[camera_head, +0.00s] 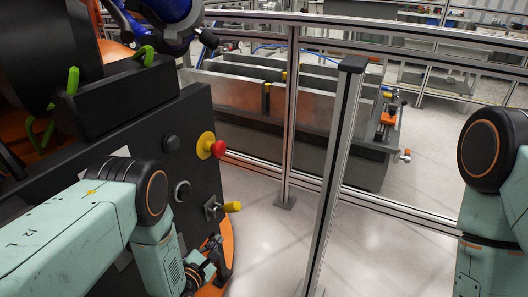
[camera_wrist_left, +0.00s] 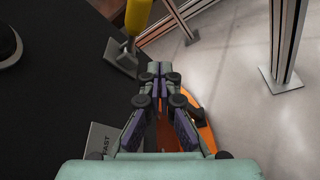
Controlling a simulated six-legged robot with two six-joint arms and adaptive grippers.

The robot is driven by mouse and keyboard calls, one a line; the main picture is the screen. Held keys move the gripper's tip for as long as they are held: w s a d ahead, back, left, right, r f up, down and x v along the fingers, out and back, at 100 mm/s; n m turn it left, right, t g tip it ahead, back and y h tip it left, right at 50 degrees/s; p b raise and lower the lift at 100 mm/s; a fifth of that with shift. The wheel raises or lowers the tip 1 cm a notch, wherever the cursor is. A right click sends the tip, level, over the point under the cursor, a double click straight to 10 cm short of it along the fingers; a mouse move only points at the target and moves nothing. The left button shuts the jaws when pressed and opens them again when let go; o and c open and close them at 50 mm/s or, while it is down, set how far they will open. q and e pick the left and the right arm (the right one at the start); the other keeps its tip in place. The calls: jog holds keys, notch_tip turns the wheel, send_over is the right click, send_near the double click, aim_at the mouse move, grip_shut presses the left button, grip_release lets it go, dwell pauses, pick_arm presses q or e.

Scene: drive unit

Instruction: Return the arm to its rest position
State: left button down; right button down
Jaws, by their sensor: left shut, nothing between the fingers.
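My left arm (camera_head: 75,230) comes in from the left in the head view, bends at a dark round joint and points down in front of the black panel. My left gripper (camera_wrist_left: 160,72) shows in the wrist view with its dark fingertips together and nothing between them. It is beside the black panel (camera_head: 140,130), below the yellow-handled switch (camera_head: 232,207). The yellow handle also shows above the fingertips in the wrist view (camera_wrist_left: 137,16), apart from them. My right arm (camera_head: 490,190) shows at the right edge; its gripper is out of view.
The panel carries a red button on a yellow base (camera_head: 211,146), black knobs and green handles (camera_head: 73,81). A metal guard post (camera_head: 332,170) and rails stand to the right. A grey label plate marked FAST (camera_wrist_left: 98,140) and an orange base edge (camera_wrist_left: 200,125) lie near the gripper.

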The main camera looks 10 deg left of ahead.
pick_arm(q)
jog(key=s+a+f+m+g+y, duration=0.1)
jog(key=s+f+m+g, duration=0.3)
jog(key=s+m, duration=0.4)
jog(key=s+f+m+g+y, duration=0.1)
jog(key=s+f+m+g, duration=0.2)
jog(key=s+f+m, duration=0.35)
jog(key=s+r+m+g, duration=0.3)
jog(key=s+r+m, duration=0.2)
jog(key=s, duration=0.6)
jog(key=s+r+m+g, duration=0.4)
jog(key=s+r+m, duration=0.2)
jog(key=s, duration=0.5)
jog(key=shift+a+m+g, duration=0.3)
jog(key=shift+a+m, duration=0.1)
jog(key=shift+m, duration=0.15)
